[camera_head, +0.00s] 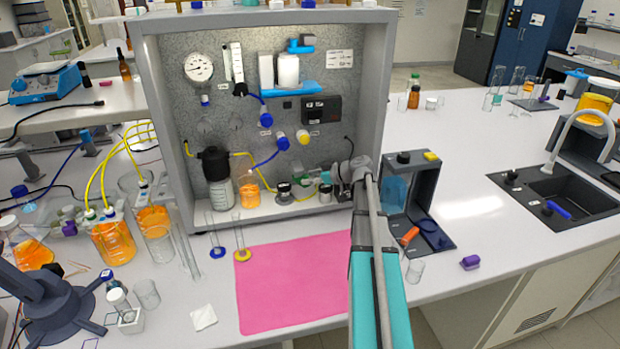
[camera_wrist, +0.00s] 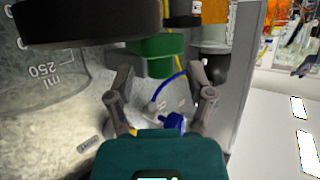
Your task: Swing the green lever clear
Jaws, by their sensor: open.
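In the wrist view, a green part (camera_wrist: 157,50), which looks like the lever, sits under a dark round cap, just beyond and between my fingertips. My gripper (camera_wrist: 161,78) is open, with one finger on each side of the green part's line and a gap between them. I cannot tell whether either finger touches it.
In the wrist view, a marked bottle (camera_wrist: 50,85) fills the left, and a blue fitting (camera_wrist: 173,122) lies between the fingers. In the head view, the cabinet's right wall (camera_head: 375,85) and a dark stand (camera_head: 428,190) are close to my arm.

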